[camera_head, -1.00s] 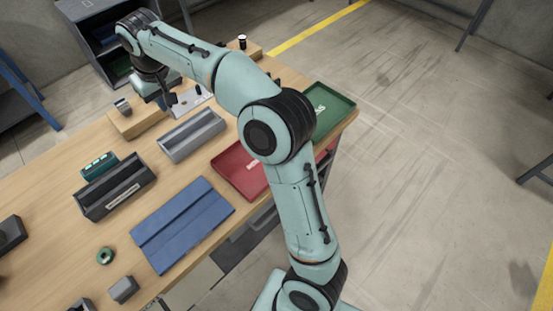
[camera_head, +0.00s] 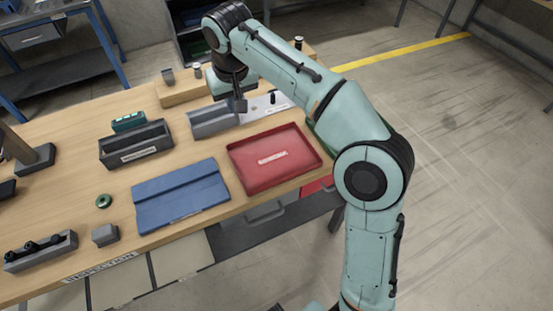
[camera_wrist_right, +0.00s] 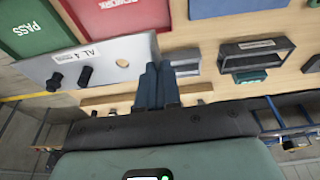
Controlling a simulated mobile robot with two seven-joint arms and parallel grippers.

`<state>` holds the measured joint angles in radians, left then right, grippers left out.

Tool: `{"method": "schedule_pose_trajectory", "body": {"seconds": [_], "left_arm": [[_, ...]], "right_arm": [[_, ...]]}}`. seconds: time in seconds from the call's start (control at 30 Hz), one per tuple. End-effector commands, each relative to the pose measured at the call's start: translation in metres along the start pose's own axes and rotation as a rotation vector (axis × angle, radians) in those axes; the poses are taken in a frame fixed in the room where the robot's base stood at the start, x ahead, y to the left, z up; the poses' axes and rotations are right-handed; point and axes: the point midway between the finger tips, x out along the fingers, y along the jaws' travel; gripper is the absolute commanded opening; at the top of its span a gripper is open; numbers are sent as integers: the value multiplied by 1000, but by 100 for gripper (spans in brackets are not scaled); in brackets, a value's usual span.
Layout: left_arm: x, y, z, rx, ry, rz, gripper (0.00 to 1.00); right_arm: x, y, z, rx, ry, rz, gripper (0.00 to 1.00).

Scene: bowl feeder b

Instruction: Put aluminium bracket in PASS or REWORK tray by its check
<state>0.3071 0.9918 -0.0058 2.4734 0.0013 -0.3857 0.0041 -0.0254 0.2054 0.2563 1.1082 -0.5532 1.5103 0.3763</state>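My right gripper (camera_head: 240,104) hangs above the bench by the grey tray (camera_head: 210,127) and the pale metal plate (camera_head: 262,112). In the right wrist view its two dark blue fingers (camera_wrist_right: 158,84) lie side by side and look shut, with no part clearly visible between them. I cannot pick out the aluminium bracket with certainty; a small grey piece (camera_head: 168,76) stands on the wooden block (camera_head: 190,91). The red REWORK tray (camera_head: 245,177) looks empty. The green PASS tray (camera_wrist_right: 30,32) shows in the right wrist view; my arm hides most of it in the head view. My left gripper is out of view.
The plate carries black pegs (camera_wrist_right: 84,76) and a round hole. A blue mat (camera_head: 180,195), a black labelled bin (camera_head: 135,150), a green ring (camera_head: 103,201) and a grey block (camera_head: 105,235) are on the bench. Bare wood lies between them.

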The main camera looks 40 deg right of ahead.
Motion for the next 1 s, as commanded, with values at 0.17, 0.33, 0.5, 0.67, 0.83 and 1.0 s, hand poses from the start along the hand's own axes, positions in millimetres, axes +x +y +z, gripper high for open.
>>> {"method": "schedule_pose_trajectory", "body": {"seconds": [0.17, 0.33, 0.5, 0.67, 0.83, 1.0], "left_arm": [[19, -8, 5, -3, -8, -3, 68], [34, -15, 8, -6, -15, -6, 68], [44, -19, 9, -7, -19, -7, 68], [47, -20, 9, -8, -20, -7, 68], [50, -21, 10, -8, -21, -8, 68], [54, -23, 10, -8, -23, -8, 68]], "right_arm": [[38, 0, 12, -1, -6, 4, 0], [83, -1, 25, -1, -5, 3, 0], [122, -2, 35, -2, -4, 2, 0], [144, -2, 40, -1, -1, 2, 0], [157, -3, 44, -2, -1, 2, 0], [182, -3, 51, 0, -2, 2, 0]]}}
